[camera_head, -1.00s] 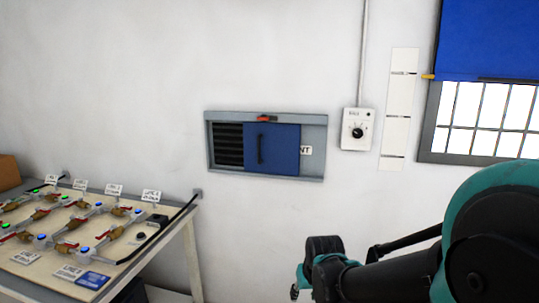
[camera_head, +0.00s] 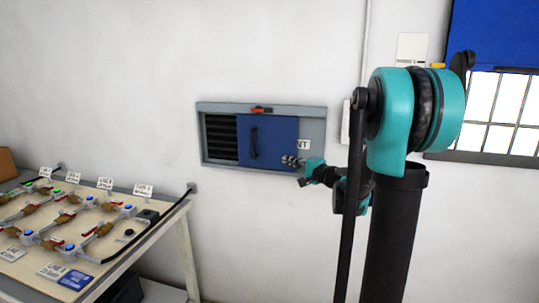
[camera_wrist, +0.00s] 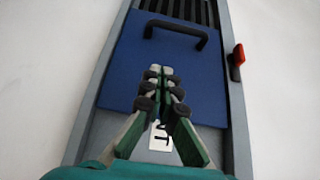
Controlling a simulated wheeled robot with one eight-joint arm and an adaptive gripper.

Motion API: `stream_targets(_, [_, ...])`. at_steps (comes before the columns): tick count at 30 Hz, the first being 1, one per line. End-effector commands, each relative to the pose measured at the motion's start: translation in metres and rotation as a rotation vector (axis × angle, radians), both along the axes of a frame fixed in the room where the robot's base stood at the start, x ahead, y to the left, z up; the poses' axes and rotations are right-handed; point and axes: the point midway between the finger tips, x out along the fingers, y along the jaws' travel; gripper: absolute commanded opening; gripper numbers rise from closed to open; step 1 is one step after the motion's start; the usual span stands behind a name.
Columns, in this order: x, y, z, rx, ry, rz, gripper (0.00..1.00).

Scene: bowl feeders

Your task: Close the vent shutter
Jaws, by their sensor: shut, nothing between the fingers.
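The vent shutter (camera_head: 272,142) is a blue sliding panel with a black bar handle (camera_head: 254,143). It sits in a grey frame (camera_head: 312,112) on the wall, and dark louvre slats (camera_head: 222,138) show to its left. In the wrist view the blue panel (camera_wrist: 190,85), its handle (camera_wrist: 176,31) and the slats (camera_wrist: 185,9) also show. My gripper (camera_head: 292,161) is at the panel's lower right edge in the head view. In the wrist view my gripper (camera_wrist: 160,72) is shut and empty, its tips over the panel and pointing toward the handle. I cannot tell whether they touch the panel.
A red catch (camera_head: 261,110) sits on the frame's top edge. A white label (camera_head: 303,145) is right of the panel. A table (camera_head: 165,222) with several valves stands at left. A window (camera_head: 490,115) with a blue blind is at right, partly behind my arm.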

Motion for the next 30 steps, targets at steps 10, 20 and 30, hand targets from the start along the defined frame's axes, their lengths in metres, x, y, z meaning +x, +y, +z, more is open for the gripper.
stream_targets(10, [0.035,0.028,0.001,0.008,-0.002,0.002,0.00])
stream_targets(20, [0.081,0.069,0.001,0.008,-0.002,0.002,0.00])
stream_targets(30, [0.083,0.100,0.002,0.007,-0.001,-0.001,0.00])
